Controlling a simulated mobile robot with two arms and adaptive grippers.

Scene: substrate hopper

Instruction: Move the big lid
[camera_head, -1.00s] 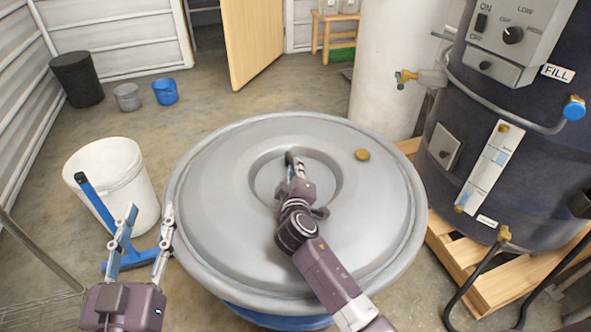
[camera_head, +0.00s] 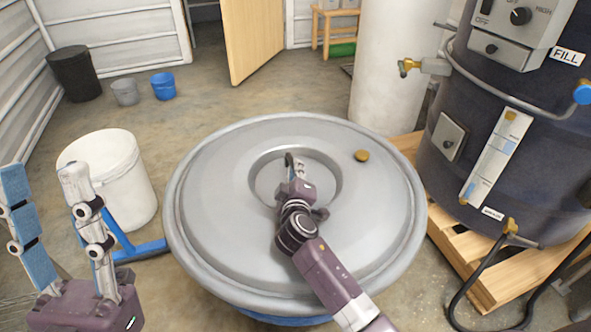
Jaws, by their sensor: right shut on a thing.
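The big lid (camera_head: 215,220) is a round grey disc with a raised rim, a sunken middle and a small brass cap (camera_head: 361,156). It lies over a blue drum (camera_head: 278,319), of which only a sliver shows below the rim. My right gripper (camera_head: 291,163) is at the sunken middle of the lid, shut on the lid's handle, which is mostly hidden by the gripper. My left gripper (camera_head: 48,200) is open and empty at the lower left, apart from the lid, its fingers spread and pointing up.
A dark tank (camera_head: 450,195) with valves and hoses stands on a wooden pallet (camera_head: 470,262) at right. A white cylinder (camera_head: 388,80) is behind. Open floor lies at the back left.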

